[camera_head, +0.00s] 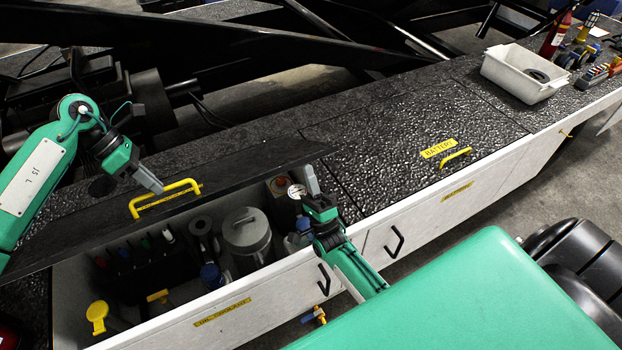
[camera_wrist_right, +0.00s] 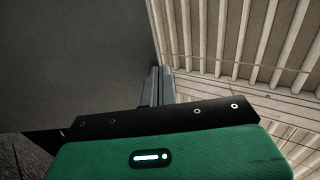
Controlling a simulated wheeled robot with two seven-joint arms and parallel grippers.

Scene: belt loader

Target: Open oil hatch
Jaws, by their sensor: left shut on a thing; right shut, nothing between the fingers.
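The oil hatch lid (camera_head: 95,228) is a long dark panel, raised and tilted, so the compartment below it is open to view. Its yellow handle (camera_head: 181,187) is on the face toward the head camera. My left gripper (camera_head: 152,184) is shut on this handle. My right gripper (camera_head: 311,182) is shut and empty, pointing up at the right end of the lid, above the compartment's front wall. In the right wrist view its closed fingers (camera_wrist_right: 158,85) stand beside a large dark surface; whether they touch it I cannot tell.
The compartment holds a grey canister (camera_head: 247,235), a gauge (camera_head: 297,191), coloured-handled tools and a yellow cap (camera_head: 97,313). The closed battery hatch (camera_head: 400,150) lies to the right. A white bin (camera_head: 522,75) stands beyond it. Black beams (camera_head: 200,45) cross behind.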

